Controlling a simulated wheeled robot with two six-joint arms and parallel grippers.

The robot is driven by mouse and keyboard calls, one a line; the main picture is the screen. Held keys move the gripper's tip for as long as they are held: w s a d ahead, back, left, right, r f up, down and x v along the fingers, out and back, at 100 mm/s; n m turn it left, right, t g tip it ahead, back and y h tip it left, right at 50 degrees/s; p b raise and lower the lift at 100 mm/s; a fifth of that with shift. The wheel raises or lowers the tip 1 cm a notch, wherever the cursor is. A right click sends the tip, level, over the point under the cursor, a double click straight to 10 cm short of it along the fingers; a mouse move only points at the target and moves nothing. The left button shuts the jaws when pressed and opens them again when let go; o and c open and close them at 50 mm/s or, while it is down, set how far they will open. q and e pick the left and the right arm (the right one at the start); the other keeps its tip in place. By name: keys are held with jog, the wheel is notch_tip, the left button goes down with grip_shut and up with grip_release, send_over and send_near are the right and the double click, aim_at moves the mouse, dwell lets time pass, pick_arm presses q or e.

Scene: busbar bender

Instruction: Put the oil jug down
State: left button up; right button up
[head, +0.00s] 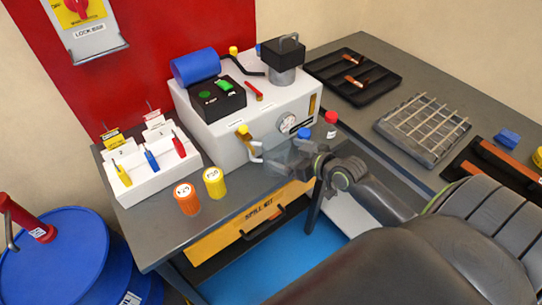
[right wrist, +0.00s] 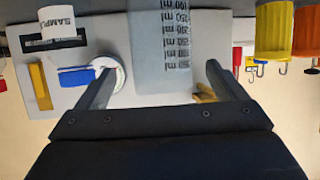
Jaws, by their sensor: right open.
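The oil jug (right wrist: 160,45) is a clear grey vessel with printed ml marks. In the right wrist view it stands between and beyond the fingers, with a visible gap on both sides. In the head view the jug (head: 277,157) is a pale translucent shape at the front of the white machine, partly hidden by my gripper. My right gripper (head: 300,158) is open around the jug's near side; both fingers show in the wrist view (right wrist: 158,75). I cannot tell from these views whether the jug's base rests fully on the bench. My left gripper is not in view.
The white bender machine (head: 240,125) stands right behind the jug. Red-capped (head: 331,125) and blue-capped bottles stand close by. Orange (head: 186,200) and yellow (head: 214,184) cups are to the left, near a white tool rack (head: 150,175). Bare grey bench (head: 165,235) lies front left.

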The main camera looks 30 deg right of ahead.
aim_at(266, 146)
jog(key=shift+r+p+x, duration=0.1)
jog(key=shift+p+x, duration=0.2)
jog(key=shift+x, duration=1.2)
jog(key=shift+r+p+x, duration=0.15)
jog(key=shift+p+x, duration=0.15)
jog(key=shift+x, duration=1.2)
jog(key=shift+a, duration=0.2)
jog(key=c, duration=1.2)
jog(key=shift+o, duration=0.2)
